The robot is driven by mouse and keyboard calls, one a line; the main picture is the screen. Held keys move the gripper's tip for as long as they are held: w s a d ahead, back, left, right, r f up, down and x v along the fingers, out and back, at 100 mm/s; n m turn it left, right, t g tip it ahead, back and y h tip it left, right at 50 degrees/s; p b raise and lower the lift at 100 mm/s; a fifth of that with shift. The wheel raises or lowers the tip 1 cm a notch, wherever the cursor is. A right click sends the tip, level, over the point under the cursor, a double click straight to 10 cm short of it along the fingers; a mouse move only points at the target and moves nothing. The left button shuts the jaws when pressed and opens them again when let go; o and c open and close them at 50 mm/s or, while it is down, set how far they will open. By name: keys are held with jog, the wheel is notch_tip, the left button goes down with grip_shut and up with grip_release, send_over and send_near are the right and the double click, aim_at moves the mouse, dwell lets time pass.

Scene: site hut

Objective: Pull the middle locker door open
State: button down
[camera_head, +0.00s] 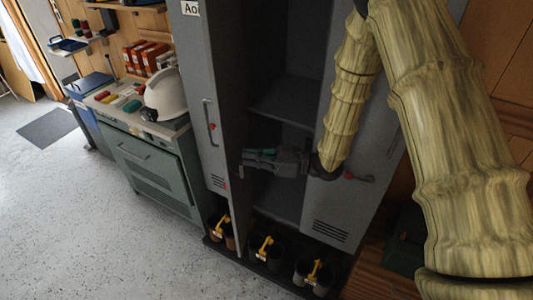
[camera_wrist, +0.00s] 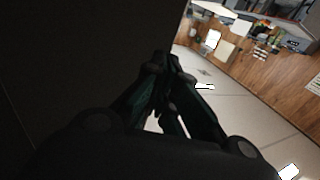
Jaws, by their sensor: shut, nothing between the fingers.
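The middle locker (camera_head: 290,97) stands open, with its dark inside and shelves showing between the left and right grey doors. A grey upright panel (camera_head: 228,90) at its left side looks like the middle door swung outward, seen nearly edge-on; its handle is hidden. My gripper (camera_head: 246,162) is in front of the opening, pointing left, with its fingertips close to that panel. I cannot tell whether they touch. In the wrist view the fingers (camera_wrist: 162,75) are together and empty, beside a large dark surface (camera_wrist: 70,60) on the left.
The left locker door (camera_head: 197,70) and right locker door (camera_head: 345,190) look closed. Several boots (camera_head: 265,248) with yellow tags stand below. A green cabinet (camera_head: 150,165) with a white helmet (camera_head: 167,95) stands at left. The floor (camera_head: 90,230) in front is clear.

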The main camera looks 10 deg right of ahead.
aim_at(227, 155)
jog(key=shift+p+x, duration=1)
jog(key=shift+x, duration=1.25)
